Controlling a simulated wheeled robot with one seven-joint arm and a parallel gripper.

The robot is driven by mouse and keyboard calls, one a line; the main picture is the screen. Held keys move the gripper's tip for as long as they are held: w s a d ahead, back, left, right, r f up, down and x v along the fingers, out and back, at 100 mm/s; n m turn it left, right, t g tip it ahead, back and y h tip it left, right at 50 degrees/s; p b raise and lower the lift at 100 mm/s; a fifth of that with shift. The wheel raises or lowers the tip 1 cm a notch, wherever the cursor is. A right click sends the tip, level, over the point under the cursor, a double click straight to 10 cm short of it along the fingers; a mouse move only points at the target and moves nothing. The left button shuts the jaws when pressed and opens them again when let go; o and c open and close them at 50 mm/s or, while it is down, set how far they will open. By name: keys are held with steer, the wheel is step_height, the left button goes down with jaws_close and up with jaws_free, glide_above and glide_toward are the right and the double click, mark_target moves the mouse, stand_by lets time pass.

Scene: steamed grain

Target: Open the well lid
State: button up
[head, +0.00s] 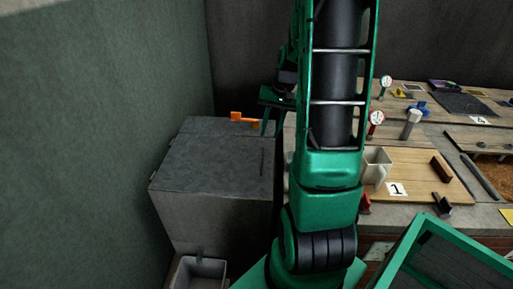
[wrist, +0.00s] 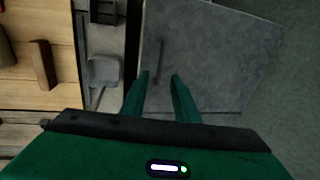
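The well lid (head: 212,160) is a flat grey slab lying on top of a pale box at the left; it looks shut. It also fills the middle of the wrist view (wrist: 215,50). A thin dark bar-like handle (wrist: 160,62) runs near one edge of the lid, and shows in the head view (head: 262,162). My gripper (wrist: 161,76) is open with nothing between its fingers. In the wrist view its fingertips lie either side of the line of the handle; I cannot tell the height gap. In the head view my arm partly hides the gripper.
An orange piece (head: 244,118) stands at the lid's back edge. Right of the box is a workbench with a wooden board (head: 425,165), a clear container (head: 376,167) and red gauges. A green wall (head: 80,150) stands close on the left. A small open bin (head: 200,272) is below.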

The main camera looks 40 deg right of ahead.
mark_target(262, 155)
steer(key=f, duration=0.3)
steer(key=w+f, duration=0.1)
steer(key=f, duration=0.3)
steer(key=w+f, duration=0.1)
steer(key=f, duration=0.3)
steer(key=shift+w+a, duration=0.15)
steer(key=shift+a, duration=0.25)
jaws_close()
